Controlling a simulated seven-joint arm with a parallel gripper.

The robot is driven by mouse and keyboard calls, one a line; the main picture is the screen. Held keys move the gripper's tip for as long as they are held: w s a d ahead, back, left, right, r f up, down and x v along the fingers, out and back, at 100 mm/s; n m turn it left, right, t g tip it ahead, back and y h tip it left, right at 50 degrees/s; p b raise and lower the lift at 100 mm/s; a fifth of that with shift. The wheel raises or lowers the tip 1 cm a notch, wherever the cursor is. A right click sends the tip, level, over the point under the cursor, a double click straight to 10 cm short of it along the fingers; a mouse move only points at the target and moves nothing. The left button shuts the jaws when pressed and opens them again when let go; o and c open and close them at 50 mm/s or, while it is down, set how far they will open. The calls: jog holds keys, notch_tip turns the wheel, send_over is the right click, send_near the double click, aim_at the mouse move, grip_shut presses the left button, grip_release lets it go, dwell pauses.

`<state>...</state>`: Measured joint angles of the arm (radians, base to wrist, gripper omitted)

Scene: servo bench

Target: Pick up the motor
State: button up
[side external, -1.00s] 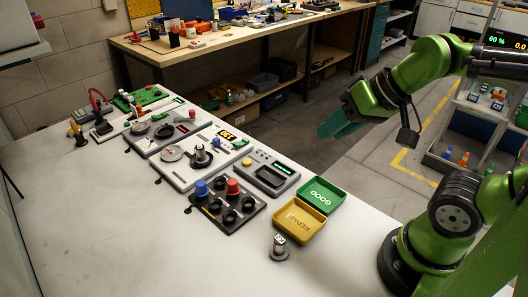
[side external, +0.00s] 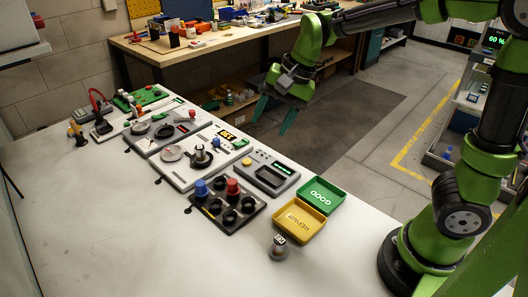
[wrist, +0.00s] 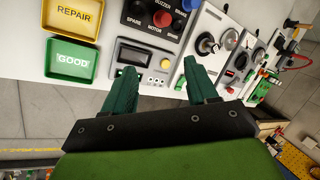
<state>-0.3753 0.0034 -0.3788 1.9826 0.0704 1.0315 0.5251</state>
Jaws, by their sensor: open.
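My gripper (side external: 274,115) is open and empty, high beyond the far side of the white bench, its two green fingers pointing down. In the wrist view the spread fingers (wrist: 158,74) show in front of the bench devices, touching none. A small grey cylindrical part with a pale labelled top (side external: 279,247) stands on the bench by the yellow tray; it looks like a motor. Another grey cylindrical part (side external: 201,157) sits on the white test station and also shows in the wrist view (wrist: 207,43). I cannot tell for sure which is the motor.
A yellow REPAIR tray (side external: 278,222) and green GOOD tray (side external: 336,205) appear empty. A dark holder (side external: 240,220) bears blue and red capped parts. A grey meter box (side external: 285,183) and other stations line the bench. The bench's near left is clear.

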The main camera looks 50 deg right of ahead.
jog(key=w+a+f+m+h, duration=0.2)
jog(key=w+f+m, duration=0.1)
jog(key=w+m, duration=0.9)
jog(key=m, duration=1)
send_near(200, 146)
jog(key=x, duration=1)
jog(key=shift+f, duration=0.35)
grip_shut()
